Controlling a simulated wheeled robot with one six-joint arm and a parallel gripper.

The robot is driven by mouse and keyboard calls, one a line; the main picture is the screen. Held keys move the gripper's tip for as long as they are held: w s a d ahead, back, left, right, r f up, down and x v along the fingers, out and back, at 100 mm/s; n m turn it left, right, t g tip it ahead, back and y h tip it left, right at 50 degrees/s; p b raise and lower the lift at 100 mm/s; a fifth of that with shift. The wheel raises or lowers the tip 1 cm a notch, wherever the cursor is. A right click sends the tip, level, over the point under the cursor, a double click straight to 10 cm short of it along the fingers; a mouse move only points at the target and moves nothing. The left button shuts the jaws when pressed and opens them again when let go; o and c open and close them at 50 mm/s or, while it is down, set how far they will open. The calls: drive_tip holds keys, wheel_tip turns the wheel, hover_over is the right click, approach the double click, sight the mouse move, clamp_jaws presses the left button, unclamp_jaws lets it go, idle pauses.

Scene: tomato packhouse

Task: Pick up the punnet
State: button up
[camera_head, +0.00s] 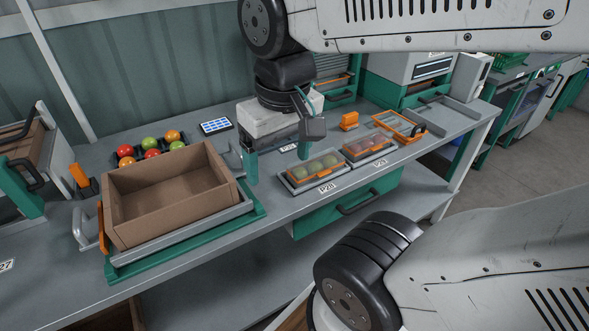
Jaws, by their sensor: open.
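A clear punnet (317,167) holding greenish-yellow fruit sits in a shallow grey holder labelled P28 on the bench. A second clear punnet (368,145), with reddish contents, sits in the holder to its right. The picture does not show which one the task means. My gripper (279,164) points down at the bench just left of and behind the P28 punnet. Its jaws are open, with teal fingers apart, and I see nothing between them. It appears clear of both punnets, though its exact height is hard to judge.
A cardboard box (184,222), open and empty, stands on a grey-and-green stand at left. Behind it is a black tray (128,163) of several tomatoes. A tablet (215,126), an orange block (349,120) and an orange frame (401,127) also lie on the bench.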

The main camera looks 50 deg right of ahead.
drive_tip(key=w+d+f+m, duration=0.3)
drive_tip(key=w+d+m, duration=0.4)
drive_tip(key=w+d, duration=0.15)
drive_tip(key=m+g, duration=0.1)
drive_tip(key=m, duration=1.1)
hover_over(329, 156)
drive_tip(key=f, duration=1.1)
drive_tip(key=shift+w, duration=0.35)
drive_tip(key=f, duration=0.7)
drive_tip(key=shift+s, duration=0.35)
drive_tip(key=shift+f, duration=0.35)
drive_tip(key=c, duration=1.1)
